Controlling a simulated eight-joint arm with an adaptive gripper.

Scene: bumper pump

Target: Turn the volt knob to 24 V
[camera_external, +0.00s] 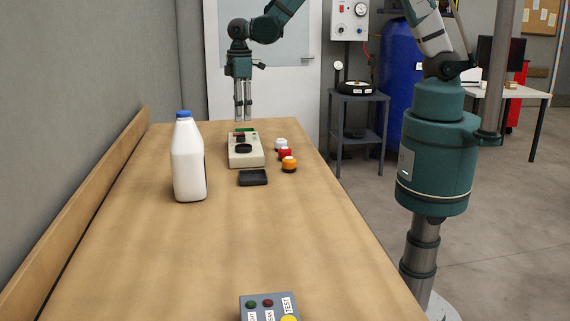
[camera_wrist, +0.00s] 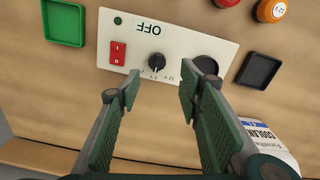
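The volt knob (camera_wrist: 157,62) is a small black dial on a cream panel box (camera_wrist: 188,40), seen upside down in the wrist view. Small voltage markings lie around the knob's lower side, too small to read surely. The panel also carries an OFF display, a red rocker switch (camera_wrist: 118,52) and a larger round black part (camera_wrist: 206,66). In the external view the box (camera_external: 244,158) sits on the bench. My gripper (camera_wrist: 160,88) is open and empty, its fingertips apart below the knob in the picture. In the external view my gripper (camera_external: 243,114) is above the far end of the box.
A white bottle (camera_external: 188,165) stands left of the box. A black tray (camera_external: 253,178) lies in front and a green tray (camera_wrist: 64,22) lies close by. White, red and orange buttons (camera_external: 289,164) are at right. A grey button box (camera_external: 268,305) is at the near end; bench between is clear.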

